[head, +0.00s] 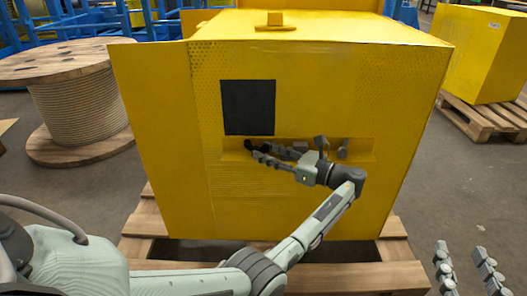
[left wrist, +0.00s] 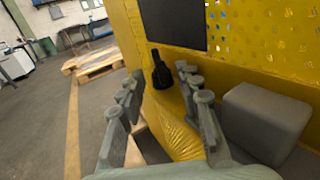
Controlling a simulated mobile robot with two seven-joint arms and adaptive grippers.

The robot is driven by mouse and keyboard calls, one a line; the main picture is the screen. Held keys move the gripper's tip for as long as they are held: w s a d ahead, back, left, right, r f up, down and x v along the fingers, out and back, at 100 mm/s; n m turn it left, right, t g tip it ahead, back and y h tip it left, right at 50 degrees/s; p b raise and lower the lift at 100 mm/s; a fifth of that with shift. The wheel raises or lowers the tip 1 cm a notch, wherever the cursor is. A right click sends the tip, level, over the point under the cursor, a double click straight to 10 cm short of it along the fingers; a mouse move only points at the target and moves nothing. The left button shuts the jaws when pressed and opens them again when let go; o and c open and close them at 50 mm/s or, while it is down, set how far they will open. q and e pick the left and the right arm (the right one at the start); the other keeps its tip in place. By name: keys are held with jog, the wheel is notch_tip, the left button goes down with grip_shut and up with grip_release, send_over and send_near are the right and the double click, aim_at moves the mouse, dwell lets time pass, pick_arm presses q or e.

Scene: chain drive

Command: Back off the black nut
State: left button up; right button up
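The black nut (left wrist: 161,72) is a dark part with a wide body and a narrower neck, standing out from the yellow machine face in the left wrist view. In the head view a dark knob-like part (head: 249,145) at the left end of the recess appears to be the same nut. My left gripper (head: 264,152) is in front of the recess, its fingers pointing left toward the nut. In the left wrist view its fingers (left wrist: 160,84) are spread, with the nut beyond and between the tips, seemingly apart from them. My right gripper (head: 464,258) is empty, fingers apart, at the bottom right.
The yellow machine (head: 290,215) stands on a wooden pallet (head: 140,250). A black square panel (head: 248,107) is above the recess. A grey block (left wrist: 262,120) sits right of the left fingers in the wrist view. A cable reel (head: 80,105) stands at left.

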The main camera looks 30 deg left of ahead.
pick_arm(q)
jog(key=d, duration=1)
jog(key=shift+d, duration=0.3)
jog(key=shift+w, duration=0.1)
